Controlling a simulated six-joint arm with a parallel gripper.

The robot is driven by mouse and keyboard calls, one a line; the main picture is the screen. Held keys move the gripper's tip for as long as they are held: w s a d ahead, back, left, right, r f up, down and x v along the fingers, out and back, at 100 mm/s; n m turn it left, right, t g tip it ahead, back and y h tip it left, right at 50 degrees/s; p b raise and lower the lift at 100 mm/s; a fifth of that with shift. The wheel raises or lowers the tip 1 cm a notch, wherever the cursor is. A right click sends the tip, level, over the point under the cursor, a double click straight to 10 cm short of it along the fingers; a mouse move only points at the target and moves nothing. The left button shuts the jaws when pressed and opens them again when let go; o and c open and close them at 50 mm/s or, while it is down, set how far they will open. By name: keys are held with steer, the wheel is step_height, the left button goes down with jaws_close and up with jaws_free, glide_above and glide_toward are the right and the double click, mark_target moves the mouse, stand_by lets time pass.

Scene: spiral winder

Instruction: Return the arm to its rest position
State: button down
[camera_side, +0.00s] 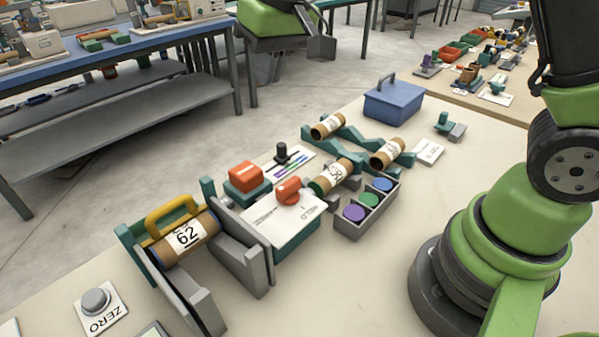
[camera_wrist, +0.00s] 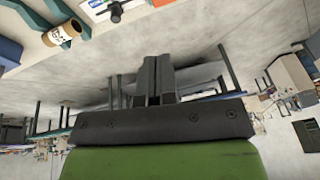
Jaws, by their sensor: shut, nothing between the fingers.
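My gripper (camera_side: 320,46) hangs at the top of the side view, its green wrist body cut off by the upper edge. It is well above the bench and apart from everything on it. In the wrist view my gripper (camera_wrist: 154,68) shows two dark fingers side by side, closed together with nothing between them. The wrist camera looks out across the room, with the bench along the top of its picture. The upper part of my arm is out of the side view.
A cardboard tube labelled 62 (camera_side: 187,238) lies in the winder cradle under a yellow handle (camera_side: 170,213). Several tubes rest on teal racks near a blue box (camera_side: 393,103). A grey tray (camera_side: 361,224) holds coloured discs.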

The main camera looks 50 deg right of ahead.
steer(key=s+d+r+m+t, duration=0.1)
steer(key=s+r+t, duration=0.1)
steer(key=s, duration=0.8)
steer(key=s+d+r+m+t+y, duration=0.1)
steer(key=s+r, duration=0.3)
steer(key=s, duration=0.7)
steer(key=shift+s+d+r+m+t, duration=0.2)
steer(key=shift+s+d+m+t, duration=0.1)
steer(key=shift+t, duration=0.2)
